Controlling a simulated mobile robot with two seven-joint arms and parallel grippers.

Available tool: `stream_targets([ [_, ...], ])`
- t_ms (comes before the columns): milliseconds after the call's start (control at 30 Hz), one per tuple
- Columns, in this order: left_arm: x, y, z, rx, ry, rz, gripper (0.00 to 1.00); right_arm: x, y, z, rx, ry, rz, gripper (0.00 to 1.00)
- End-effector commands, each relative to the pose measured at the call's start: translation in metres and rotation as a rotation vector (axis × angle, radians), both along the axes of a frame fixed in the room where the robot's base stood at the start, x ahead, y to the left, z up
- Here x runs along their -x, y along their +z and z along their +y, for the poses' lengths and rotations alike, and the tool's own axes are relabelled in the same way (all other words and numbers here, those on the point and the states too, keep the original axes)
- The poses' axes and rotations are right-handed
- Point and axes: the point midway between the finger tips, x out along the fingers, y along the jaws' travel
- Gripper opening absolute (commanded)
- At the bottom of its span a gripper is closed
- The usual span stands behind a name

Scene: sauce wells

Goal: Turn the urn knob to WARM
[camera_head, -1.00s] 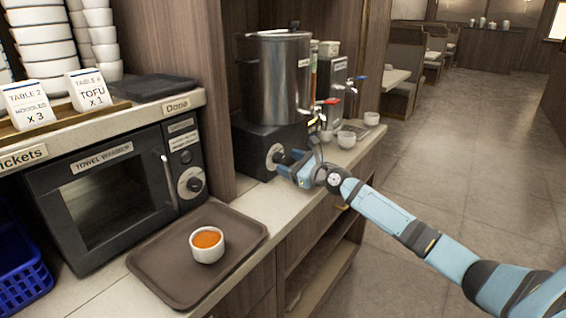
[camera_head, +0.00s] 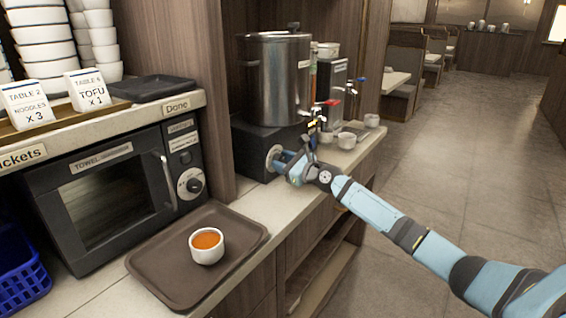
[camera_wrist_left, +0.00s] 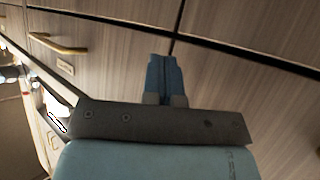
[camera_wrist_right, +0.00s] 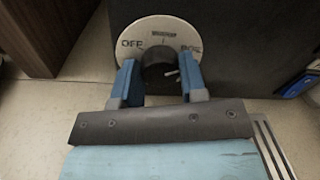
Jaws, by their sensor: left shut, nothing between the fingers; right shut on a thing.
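The steel urn (camera_head: 278,80) stands on a black base (camera_head: 250,140) at the back of the counter. On the base's front is a pale round dial (camera_wrist_right: 158,28) with a dark knob (camera_wrist_right: 158,72). In the right wrist view the dial reads OFF at left, a blurred word at top, and what looks like BOIL at right. A small white mark shows on the knob's right side. My right gripper (camera_wrist_right: 158,66) is closed on the knob, one blue finger on each side. My left gripper (camera_wrist_left: 163,68) is shut and empty, in front of wooden cabinet fronts.
A brown tray (camera_head: 160,283) with a white cup of orange sauce (camera_head: 207,247) lies on the near counter. A towel warmer (camera_head: 110,200) stands left of the urn. A second dispenser (camera_head: 334,90) and several white cups stand beyond the urn, beside my right gripper.

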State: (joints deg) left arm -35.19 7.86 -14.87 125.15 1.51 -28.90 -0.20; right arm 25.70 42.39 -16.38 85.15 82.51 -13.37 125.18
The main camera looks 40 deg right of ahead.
Motion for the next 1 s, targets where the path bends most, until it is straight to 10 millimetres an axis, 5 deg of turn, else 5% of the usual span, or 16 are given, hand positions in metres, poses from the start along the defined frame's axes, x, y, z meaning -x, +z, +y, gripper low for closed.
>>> stream_targets([
  [367,-0.0013,-0.0024,-0.0001,0.007,0.001,-0.011,0.00,0.0002,-0.0023,0.0001,0.139,0.000,-0.052,0.15],
  [1000,-0.0051,-0.0023,-0.0089,0.065,-0.014,-0.076,0.00,0.0002,-0.0051,0.0000,0.686,0.000,-0.251,0.15],
])
